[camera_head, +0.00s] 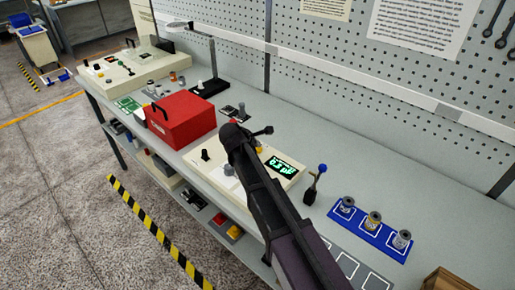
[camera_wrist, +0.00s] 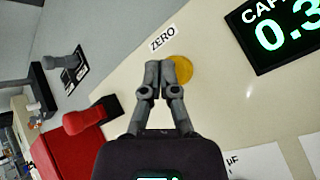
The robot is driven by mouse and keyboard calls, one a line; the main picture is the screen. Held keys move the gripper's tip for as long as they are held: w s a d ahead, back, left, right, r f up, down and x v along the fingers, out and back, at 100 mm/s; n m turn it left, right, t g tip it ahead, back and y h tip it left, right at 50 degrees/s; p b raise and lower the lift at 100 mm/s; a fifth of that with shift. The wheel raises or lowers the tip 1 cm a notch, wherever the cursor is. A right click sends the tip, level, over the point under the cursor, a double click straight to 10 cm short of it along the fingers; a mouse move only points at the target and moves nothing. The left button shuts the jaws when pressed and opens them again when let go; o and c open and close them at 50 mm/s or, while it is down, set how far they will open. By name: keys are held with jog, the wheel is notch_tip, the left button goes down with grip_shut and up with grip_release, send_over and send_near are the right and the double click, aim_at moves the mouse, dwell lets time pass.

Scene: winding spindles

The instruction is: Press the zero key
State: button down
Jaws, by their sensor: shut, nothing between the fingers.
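The zero key is a round yellow button (camera_wrist: 181,68) on a cream instrument panel (camera_wrist: 215,100), beside a printed "ZERO" label (camera_wrist: 162,39). A small yellow part of the key (camera_head: 259,149) shows past my arm in the head view. My gripper (camera_wrist: 166,72) is shut and empty, its two fingertips side by side. The tips overlap the key's left part in the wrist view and hide it; I cannot tell whether they touch it. The panel's dark display (camera_wrist: 275,30) shows green digits, cut off by the frame edge. The display also shows in the head view (camera_head: 285,167).
A red box (camera_head: 181,119) stands left of the instrument on the grey bench. A black knob (camera_head: 205,155) is on the panel's left part. A blue-topped lever (camera_head: 316,180) and a blue tray (camera_head: 368,230) with spools stand to the right. A pegboard wall rises behind.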

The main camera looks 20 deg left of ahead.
jog(key=shift+f+b, duration=0.5)
dwell(0.7)
jog(key=shift+r, duration=0.15)
jog(key=shift+r+p, duration=0.8)
jog(key=shift+p, duration=0.15)
jog(key=shift+r, duration=0.1)
jog(key=shift+r+p, duration=2.4)
jog(key=shift+p, duration=0.1)
